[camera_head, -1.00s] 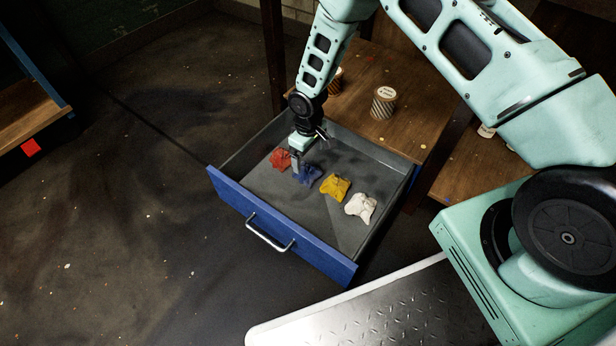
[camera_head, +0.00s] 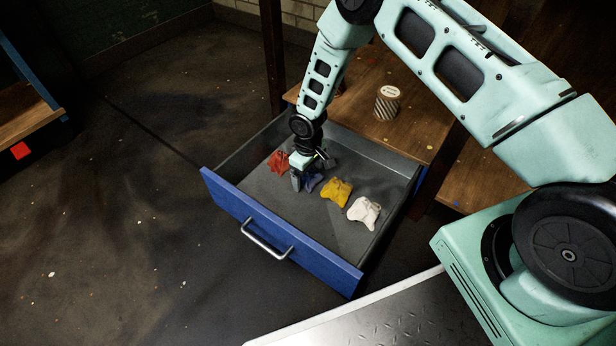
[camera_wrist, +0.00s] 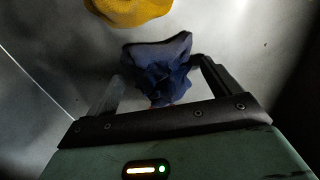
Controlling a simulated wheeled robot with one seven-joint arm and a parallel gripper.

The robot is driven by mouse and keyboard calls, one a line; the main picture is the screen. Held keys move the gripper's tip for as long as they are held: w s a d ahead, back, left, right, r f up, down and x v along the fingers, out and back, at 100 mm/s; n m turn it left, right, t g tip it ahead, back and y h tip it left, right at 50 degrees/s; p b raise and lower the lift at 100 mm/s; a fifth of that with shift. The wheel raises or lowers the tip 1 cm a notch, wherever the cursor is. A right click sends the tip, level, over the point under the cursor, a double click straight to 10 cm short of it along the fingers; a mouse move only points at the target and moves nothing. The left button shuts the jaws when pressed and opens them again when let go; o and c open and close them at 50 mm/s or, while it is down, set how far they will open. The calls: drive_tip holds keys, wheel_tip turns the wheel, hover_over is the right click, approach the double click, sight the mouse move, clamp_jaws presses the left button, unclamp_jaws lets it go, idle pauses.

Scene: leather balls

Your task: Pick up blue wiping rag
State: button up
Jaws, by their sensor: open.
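The blue rag (camera_head: 315,181) lies crumpled on the floor of the open drawer, between a red rag (camera_head: 279,161) and a yellow rag (camera_head: 337,190). My gripper (camera_head: 303,184) is low in the drawer and partly hides the blue rag in the head view. In the wrist view, my open gripper (camera_wrist: 160,85) has one finger on each side of the blue rag (camera_wrist: 158,62). I cannot tell whether the fingers touch it.
A white rag (camera_head: 363,211) lies on the right in the drawer. The drawer's blue front (camera_head: 285,240) and grey side walls enclose the rags. A striped can (camera_head: 387,103) stands on the wooden shelf (camera_head: 415,136) behind.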

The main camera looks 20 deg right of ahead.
drive_tip(key=c, duration=1.1)
drive_tip(key=shift+r, duration=0.1)
drive_tip(key=shift+c, duration=0.2)
wheel_tip(320, 180, up, 10)
drive_tip(key=p, duration=0.6)
